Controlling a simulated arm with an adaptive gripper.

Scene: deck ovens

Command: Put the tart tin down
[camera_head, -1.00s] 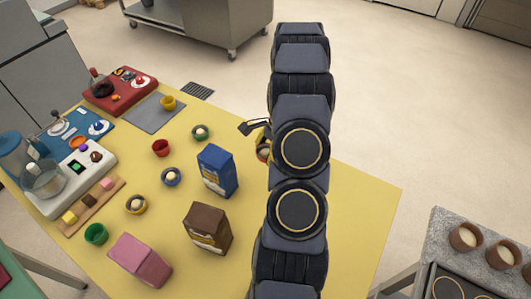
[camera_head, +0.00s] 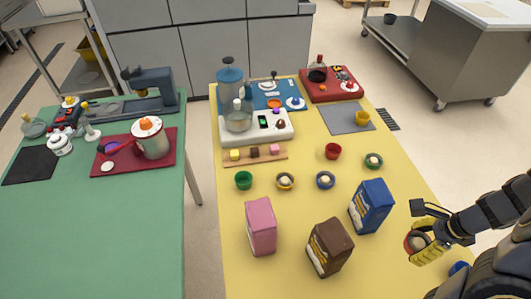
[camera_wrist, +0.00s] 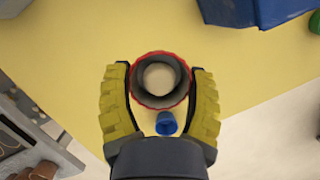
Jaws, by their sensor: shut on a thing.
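The tart tin (camera_wrist: 135,88) is a small round red-rimmed cup with a pale ball in it. In the wrist view it sits upright between the two yellow fingers of my gripper (camera_wrist: 160,100), which are shut on its sides. In the head view my gripper (camera_head: 425,250) and the tin (camera_head: 409,241) are at the right, over the right side of the yellow table (camera_head: 290,225). The fingers and wrist partly cover the tin there. I cannot tell whether its base touches the table.
A blue cup (camera_wrist: 166,123) is close to the held tin. A blue carton (camera_head: 371,206) stands to its left, a brown carton (camera_head: 329,247) and pink carton (camera_head: 261,226) farther left. A green filled cup (camera_head: 373,161) is behind. Bare yellow table lies between them.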

